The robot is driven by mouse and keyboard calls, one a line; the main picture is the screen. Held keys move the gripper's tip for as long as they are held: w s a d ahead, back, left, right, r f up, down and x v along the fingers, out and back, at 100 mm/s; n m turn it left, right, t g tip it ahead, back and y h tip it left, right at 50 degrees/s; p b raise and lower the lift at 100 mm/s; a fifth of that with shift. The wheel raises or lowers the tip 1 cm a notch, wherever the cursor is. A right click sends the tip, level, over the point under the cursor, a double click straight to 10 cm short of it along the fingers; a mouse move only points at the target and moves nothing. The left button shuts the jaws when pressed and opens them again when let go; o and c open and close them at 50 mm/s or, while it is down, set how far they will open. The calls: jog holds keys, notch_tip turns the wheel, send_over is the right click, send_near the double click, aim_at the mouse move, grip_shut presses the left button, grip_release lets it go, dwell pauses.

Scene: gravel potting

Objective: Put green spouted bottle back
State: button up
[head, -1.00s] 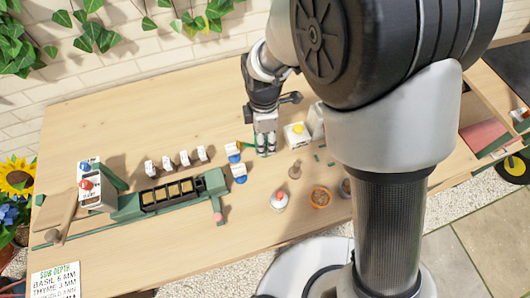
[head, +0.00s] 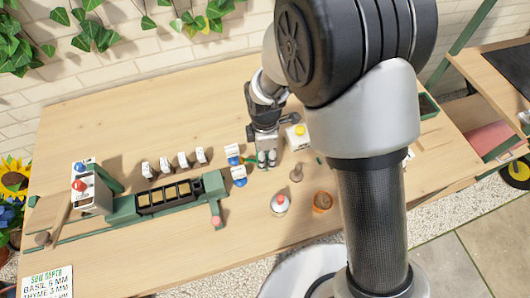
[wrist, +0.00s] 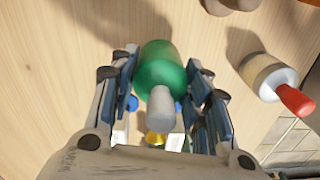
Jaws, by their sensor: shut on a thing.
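In the wrist view, the green bottle (wrist: 160,68) with a pale grey spout sits between the two fingers of my gripper (wrist: 160,92). The fingers are shut on its sides. The bottle is mostly hidden by the fingers there. I cannot tell whether its base touches the table.
A red-tipped bottle (head: 280,203) stands in front of my gripper; it also shows in the wrist view (wrist: 275,78). Beside it are a terracotta pot (head: 322,202) and a small brown object (head: 296,174). A green tray holder (head: 170,195) lies left. The table's back left is clear.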

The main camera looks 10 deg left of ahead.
jog(key=shift+f, duration=0.45)
jog(key=o, duration=0.9)
notch_tip(320, 180, up, 13)
jog(key=p, duration=0.4)
jog(key=shift+r+p, duration=0.1)
jog(key=shift+p, duration=0.25)
